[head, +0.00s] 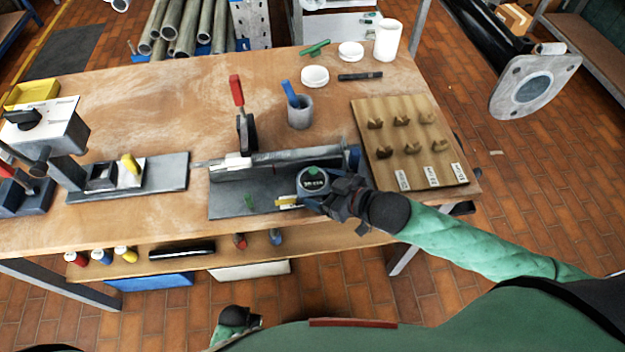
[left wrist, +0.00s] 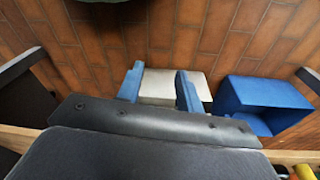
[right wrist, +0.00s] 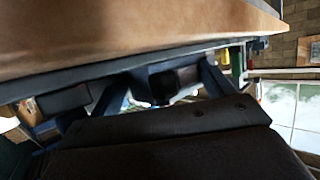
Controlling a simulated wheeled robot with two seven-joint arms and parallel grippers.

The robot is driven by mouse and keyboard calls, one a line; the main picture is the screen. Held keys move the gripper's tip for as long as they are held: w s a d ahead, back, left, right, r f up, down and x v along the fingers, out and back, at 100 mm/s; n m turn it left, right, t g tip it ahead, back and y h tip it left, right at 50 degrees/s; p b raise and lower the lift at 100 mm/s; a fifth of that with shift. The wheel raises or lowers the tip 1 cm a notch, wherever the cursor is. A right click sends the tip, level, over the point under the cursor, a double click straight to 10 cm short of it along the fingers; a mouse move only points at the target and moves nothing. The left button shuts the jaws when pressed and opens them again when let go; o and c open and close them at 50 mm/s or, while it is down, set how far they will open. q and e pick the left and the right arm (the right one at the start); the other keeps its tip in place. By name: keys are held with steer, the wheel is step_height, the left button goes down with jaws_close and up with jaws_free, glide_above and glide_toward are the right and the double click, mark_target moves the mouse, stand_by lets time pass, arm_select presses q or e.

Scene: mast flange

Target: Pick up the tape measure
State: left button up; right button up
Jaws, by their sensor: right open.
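The tape measure (head: 313,180) is dark and rounded, with a pale-ringed face and a green mark. It sits at the right end of a grey metal plate (head: 232,200) on the workbench, with a yellow piece at its lower left. My right gripper (head: 326,195) is open right beside it, at its lower right, and hides part of it. In the right wrist view the fingers (right wrist: 163,95) stand apart with a dark block between them, likely the tape measure; I cannot tell if they touch it. My left gripper (left wrist: 159,88) is open and empty, low in front of the bench.
A raised metal rail (head: 275,162) runs behind the tape measure. A wooden board with hooks (head: 440,155) lies to the right. A grey cup (head: 300,112) and a red-handled clamp (head: 238,92) stand behind.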

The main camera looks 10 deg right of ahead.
steer(key=shift+w+a, duration=0.15)
steer(key=shift+w, duration=0.05)
steer(key=shift+f, duration=0.1)
steer(key=shift+c, duration=0.2)
steer(key=c, duration=0.8)
steer(key=shift+c, duration=0.2)
steer(key=shift+r, duration=0.2)
